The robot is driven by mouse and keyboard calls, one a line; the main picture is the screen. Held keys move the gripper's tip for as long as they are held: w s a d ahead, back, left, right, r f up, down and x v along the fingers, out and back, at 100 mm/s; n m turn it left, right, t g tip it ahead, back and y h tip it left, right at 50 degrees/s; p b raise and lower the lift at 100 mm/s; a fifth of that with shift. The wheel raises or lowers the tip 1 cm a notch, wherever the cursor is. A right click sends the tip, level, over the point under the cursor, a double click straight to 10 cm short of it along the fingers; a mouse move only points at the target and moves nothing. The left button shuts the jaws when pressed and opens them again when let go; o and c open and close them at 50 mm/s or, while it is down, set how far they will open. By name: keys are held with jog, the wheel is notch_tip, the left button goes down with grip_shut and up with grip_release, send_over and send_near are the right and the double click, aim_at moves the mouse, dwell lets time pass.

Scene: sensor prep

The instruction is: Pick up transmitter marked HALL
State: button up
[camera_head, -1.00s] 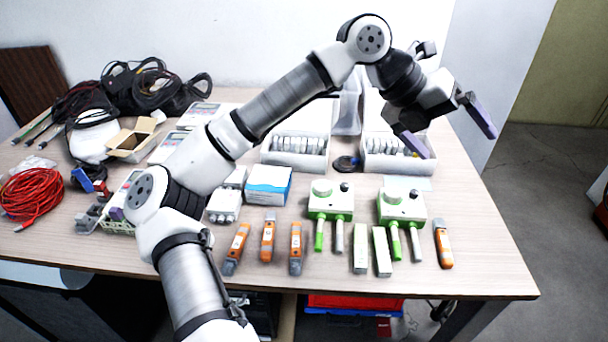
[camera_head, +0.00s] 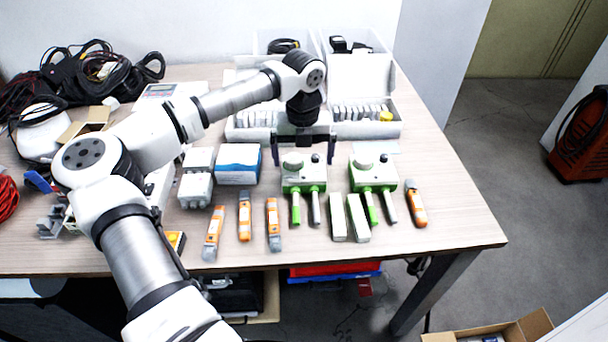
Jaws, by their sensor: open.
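No marking reading HALL is legible, so I cannot tell which device is the transmitter. Candidates are orange-and-grey handheld devices along the front of the table: a left one (camera_head: 213,234), a middle one (camera_head: 244,217), one beside it (camera_head: 273,226) and one at the far right (camera_head: 415,204). Two pale boxes with green edges and knobs, a left box (camera_head: 291,184) and a right box (camera_head: 384,182), stand behind, with green and grey probes in front. My gripper (camera_head: 303,160) is open and points down, its dark purple fingers apart at the back edge of the left box. It holds nothing.
Two pale blocks (camera_head: 338,217) lie between the probes. A blue-and-white carton (camera_head: 238,164) and white junction boxes (camera_head: 195,188) stand left. Open white cases (camera_head: 390,130) with rows of pale items line the back. The table's right front corner (camera_head: 470,232) is clear.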

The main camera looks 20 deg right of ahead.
aim_at(304, 169)
jog(key=shift+d+f+p, duration=0.1)
jog(key=shift+f+p, duration=0.55)
jog(key=shift+f, duration=2.05)
jog(key=c, duration=0.8)
jog(key=shift+r, duration=0.1)
jog(key=shift+c, duration=0.2)
